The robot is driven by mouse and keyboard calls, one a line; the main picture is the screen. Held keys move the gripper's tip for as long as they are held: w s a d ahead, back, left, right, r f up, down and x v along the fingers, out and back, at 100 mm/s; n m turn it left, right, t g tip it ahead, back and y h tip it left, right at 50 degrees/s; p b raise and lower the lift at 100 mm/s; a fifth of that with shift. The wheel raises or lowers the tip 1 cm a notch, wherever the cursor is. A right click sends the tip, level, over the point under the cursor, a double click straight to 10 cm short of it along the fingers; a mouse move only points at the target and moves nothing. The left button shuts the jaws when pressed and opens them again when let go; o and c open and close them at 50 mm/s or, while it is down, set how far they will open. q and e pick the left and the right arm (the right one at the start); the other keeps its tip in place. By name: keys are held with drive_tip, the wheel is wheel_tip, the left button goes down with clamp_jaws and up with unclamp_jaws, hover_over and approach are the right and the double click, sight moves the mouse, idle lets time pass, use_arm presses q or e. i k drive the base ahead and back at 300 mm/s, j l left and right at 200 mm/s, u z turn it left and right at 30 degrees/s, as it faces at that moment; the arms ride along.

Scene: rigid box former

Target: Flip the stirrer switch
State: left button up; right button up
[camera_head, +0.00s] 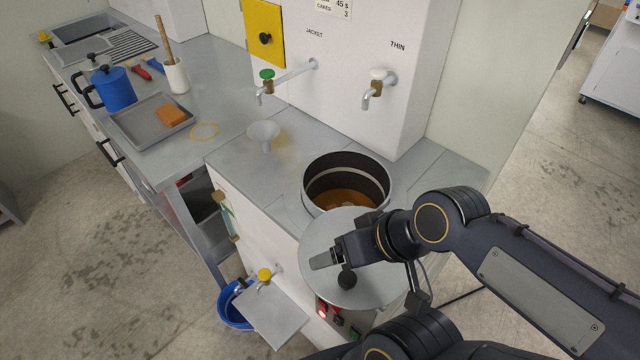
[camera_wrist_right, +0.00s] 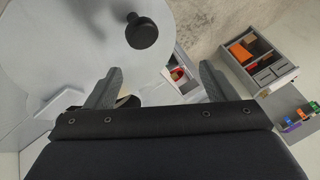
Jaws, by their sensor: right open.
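A control panel (camera_head: 338,319) with a red lit part and dark controls is low on the white front of the unit, partly hidden by a round grey lid (camera_head: 318,238) and my arm. Which control is the stirrer switch I cannot tell. My left gripper is not in view.
An open round pot (camera_head: 345,160) with brown contents stands behind the lid. A small metal shelf (camera_head: 272,318) and blue bucket (camera_head: 232,312) are at lower left. Taps (camera_head: 372,90) hang above. An open drawer (camera_wrist_right: 262,65) shows right in the wrist view.

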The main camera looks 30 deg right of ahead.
sight(337, 320)
drive_tip(key=j+z, duration=0.1)
drive_tip(key=z, duration=0.4)
drive_tip(key=k+z, duration=0.1)
drive_tip(key=z, duration=0.35)
drive_tip(key=j+z, duration=0.1)
drive_tip(key=z, duration=0.4)
drive_tip(key=k+l, duration=0.05)
